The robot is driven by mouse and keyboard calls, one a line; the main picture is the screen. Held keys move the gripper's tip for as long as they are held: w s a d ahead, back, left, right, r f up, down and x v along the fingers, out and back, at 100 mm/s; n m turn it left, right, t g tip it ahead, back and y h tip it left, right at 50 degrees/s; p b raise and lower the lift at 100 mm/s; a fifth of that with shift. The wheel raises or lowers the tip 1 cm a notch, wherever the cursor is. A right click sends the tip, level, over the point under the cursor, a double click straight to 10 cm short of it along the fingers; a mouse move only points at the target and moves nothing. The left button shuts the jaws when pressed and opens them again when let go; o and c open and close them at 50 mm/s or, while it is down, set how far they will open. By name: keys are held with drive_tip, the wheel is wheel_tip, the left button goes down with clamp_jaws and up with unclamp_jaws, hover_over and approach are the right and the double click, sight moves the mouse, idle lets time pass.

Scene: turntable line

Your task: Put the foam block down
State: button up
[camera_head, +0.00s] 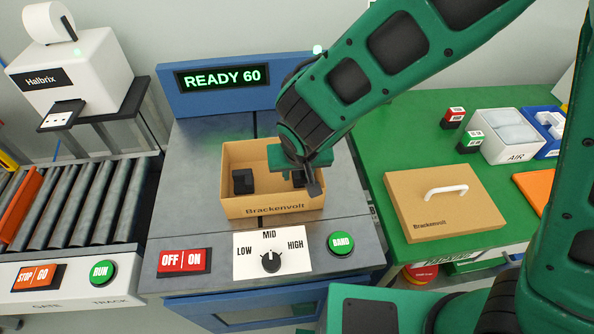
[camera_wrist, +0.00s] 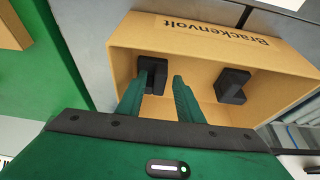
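A black foam block (camera_wrist: 152,70) sits in the open cardboard box (camera_head: 271,209) marked Brackenvolt, near its right side in the head view. A second black block (camera_head: 243,181) stands in the box's left part; it also shows in the wrist view (camera_wrist: 232,85). My gripper (camera_wrist: 160,80) is over the box's right part, fingers pointing down into it. The fingers are apart, with one overlapping the first block's edge and a gap visible beside the other. In the head view the gripper and arm partly hide this block.
The box stands on a grey bench behind an OFF/ON switch (camera_head: 183,261), a dial (camera_head: 271,261) and a green BAND button (camera_head: 341,242). A display (camera_head: 222,78) reads READY 60. On the green table lies a cardboard lid (camera_head: 440,213) with a white handle. Rollers (camera_head: 88,205) are at left.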

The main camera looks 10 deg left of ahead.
drive_tip(key=v, duration=1.2)
drive_tip(key=shift+r, duration=0.3)
drive_tip(key=shift+d, duration=0.1)
drive_tip(key=w+d+r+m+g+h, duration=0.1)
drive_tip(key=w+d+m, duration=0.1)
drive_tip(key=d, duration=1.1)
drive_tip(key=w+d+r+m+g+h, duration=0.1)
drive_tip(key=w+d+r+m, duration=0.1)
drive_tip(key=d, duration=1.2)
drive_tip(key=s+d+m+g+y, duration=0.1)
drive_tip(key=s+d+m, duration=0.4)
drive_tip(key=s+d, duration=1.2)
drive_tip(key=shift+s+d+r+g, duration=0.25)
drive_tip(key=shift+d+r+g, duration=0.1)
drive_tip(key=shift+d+g, duration=0.35)
